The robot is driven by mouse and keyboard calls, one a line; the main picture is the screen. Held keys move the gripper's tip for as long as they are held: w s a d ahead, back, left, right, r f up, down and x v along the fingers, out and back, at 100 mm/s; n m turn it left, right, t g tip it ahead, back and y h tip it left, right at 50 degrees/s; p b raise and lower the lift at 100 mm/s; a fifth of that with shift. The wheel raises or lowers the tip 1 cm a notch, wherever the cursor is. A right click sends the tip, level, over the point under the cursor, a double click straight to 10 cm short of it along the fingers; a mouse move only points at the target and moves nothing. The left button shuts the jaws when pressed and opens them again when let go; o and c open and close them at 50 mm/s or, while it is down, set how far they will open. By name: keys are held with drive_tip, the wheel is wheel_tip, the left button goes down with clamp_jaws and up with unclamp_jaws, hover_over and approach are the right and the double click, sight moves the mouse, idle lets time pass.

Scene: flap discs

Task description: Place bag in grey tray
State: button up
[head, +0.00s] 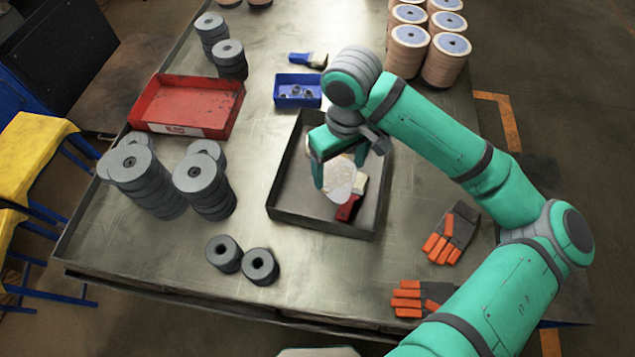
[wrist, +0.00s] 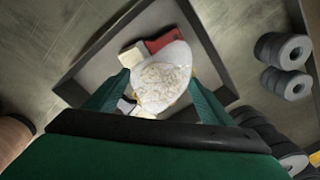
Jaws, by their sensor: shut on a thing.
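A small clear bag with pale contents (head: 343,178) is held between the fingers of my gripper (head: 335,165). It also shows in the wrist view (wrist: 162,78), gripped between the two green fingers (wrist: 160,95). The grey tray (head: 285,209) lies on the metal table, and its rim surrounds the bag in the wrist view (wrist: 215,45). The bag is over the tray's inside. I cannot tell whether it touches the floor of the tray. A brush with a red handle (head: 350,207) lies in the tray, partly behind the bag.
A red tray (head: 190,84) and a small blue bin (head: 298,101) stand beyond the grey tray. Stacks of grey discs (head: 140,172) stand at left, with two short ones (head: 262,266) in front. Orange-fingered gloves (head: 452,233) lie at right. Large spools (head: 446,60) stand at the back.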

hover_over(317, 194)
wheel_tip(317, 194, down, 6)
drive_tip(key=shift+r, duration=0.2)
drive_tip(key=shift+w+a+f, duration=0.1)
drive_tip(key=shift+f, duration=1.6)
drive_tip(key=o, duration=1)
wheel_tip(317, 194, up, 12)
